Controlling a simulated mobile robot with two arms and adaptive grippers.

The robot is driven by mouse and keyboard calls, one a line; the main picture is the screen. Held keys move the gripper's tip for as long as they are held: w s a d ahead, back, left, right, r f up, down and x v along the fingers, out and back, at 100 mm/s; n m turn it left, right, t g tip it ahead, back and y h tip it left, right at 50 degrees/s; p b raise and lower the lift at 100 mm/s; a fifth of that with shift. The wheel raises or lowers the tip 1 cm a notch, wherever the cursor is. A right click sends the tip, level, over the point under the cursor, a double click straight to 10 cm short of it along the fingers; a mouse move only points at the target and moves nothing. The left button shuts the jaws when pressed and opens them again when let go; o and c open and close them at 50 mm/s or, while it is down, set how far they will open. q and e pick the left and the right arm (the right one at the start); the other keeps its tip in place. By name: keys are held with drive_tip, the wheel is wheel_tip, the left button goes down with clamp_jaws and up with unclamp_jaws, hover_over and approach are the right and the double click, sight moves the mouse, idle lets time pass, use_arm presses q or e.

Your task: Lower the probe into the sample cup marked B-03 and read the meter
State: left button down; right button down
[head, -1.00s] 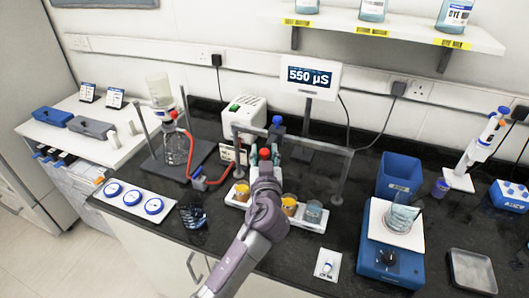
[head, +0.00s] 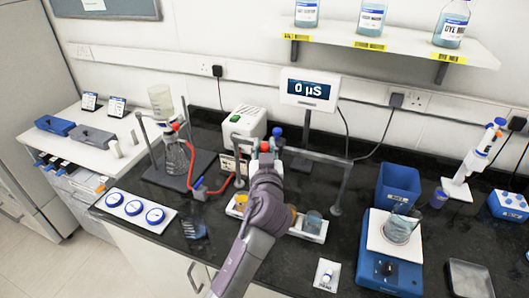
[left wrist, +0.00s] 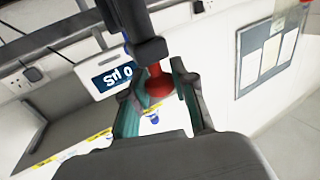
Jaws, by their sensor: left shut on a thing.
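My left gripper (head: 265,158) is shut on the red knob (head: 264,146) of the probe, under the crossbar of a grey frame (head: 318,156). In the left wrist view the red knob (left wrist: 158,84) sits between the fingers, below a dark rod. The probe's lower end is hidden behind my arm. A white tray (head: 308,236) below holds an orange cup (head: 241,201) left of my arm and a pale blue cup (head: 313,219) on the right. Another orange cup is mostly hidden. I cannot read any cup marking. The meter (head: 309,91) reads 0 µS.
A flask stand with a red tube (head: 188,150) is close on the left, with a dark blue vessel (head: 194,222) in front. A blue stirrer (head: 388,268) with a beaker (head: 398,229) stands right. A small white card (head: 327,274) lies at the front edge.

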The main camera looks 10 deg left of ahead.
use_arm(q)
drive_tip(key=shift+r, duration=0.45)
drive_tip(key=c, duration=1)
unclamp_jaws()
drive_tip(key=shift+o, duration=0.4)
drive_tip(key=shift+f, duration=0.15)
drive_tip(key=shift+f, duration=0.2)
